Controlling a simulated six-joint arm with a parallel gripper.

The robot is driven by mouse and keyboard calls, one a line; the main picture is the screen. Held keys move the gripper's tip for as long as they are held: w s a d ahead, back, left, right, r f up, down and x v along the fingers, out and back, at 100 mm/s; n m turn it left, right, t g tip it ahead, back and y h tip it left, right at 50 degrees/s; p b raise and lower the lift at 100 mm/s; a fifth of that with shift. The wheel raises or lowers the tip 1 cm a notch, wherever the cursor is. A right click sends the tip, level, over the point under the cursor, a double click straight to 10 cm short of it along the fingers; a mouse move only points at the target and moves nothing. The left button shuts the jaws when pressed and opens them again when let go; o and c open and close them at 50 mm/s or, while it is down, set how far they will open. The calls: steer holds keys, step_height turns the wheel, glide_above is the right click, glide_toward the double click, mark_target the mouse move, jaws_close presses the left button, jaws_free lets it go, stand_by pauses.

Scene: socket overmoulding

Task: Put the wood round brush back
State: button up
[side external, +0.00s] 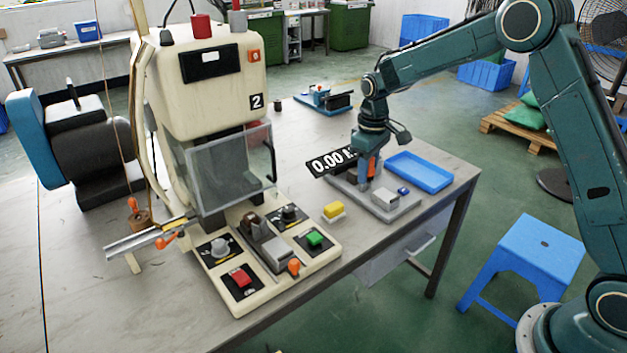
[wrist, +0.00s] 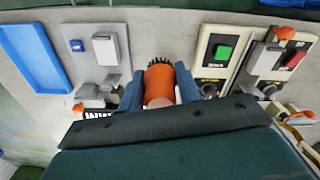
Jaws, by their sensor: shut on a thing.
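My gripper (side external: 370,178) is shut on the brush (wrist: 159,82), which has an orange-brown round body and dark bristles. In the wrist view the brush sits between my two blue fingers, bristles pointing away from the wrist. In the side view only a bit of orange (side external: 372,166) shows at my fingers, in front of the grey gauge fixture (side external: 400,212); the gap to the table cannot be told. I cannot tell which spot belongs to the brush.
The cream press (side external: 205,85) has a clear guard and a control base with red and green buttons (side external: 315,238). A blue tray (side external: 419,172) is behind the fixture.

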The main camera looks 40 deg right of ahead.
glide_above(360, 231)
step_height(360, 231, down, 13)
steer(key=shift+s+r, duration=0.1)
steer(key=shift+f, duration=2.15)
steer(key=shift+f, duration=0.2)
steer(key=o, duration=1)
steer(key=shift+c, duration=0.2)
steer(key=shift+r, duration=0.15)
step_height(360, 231, up, 12)
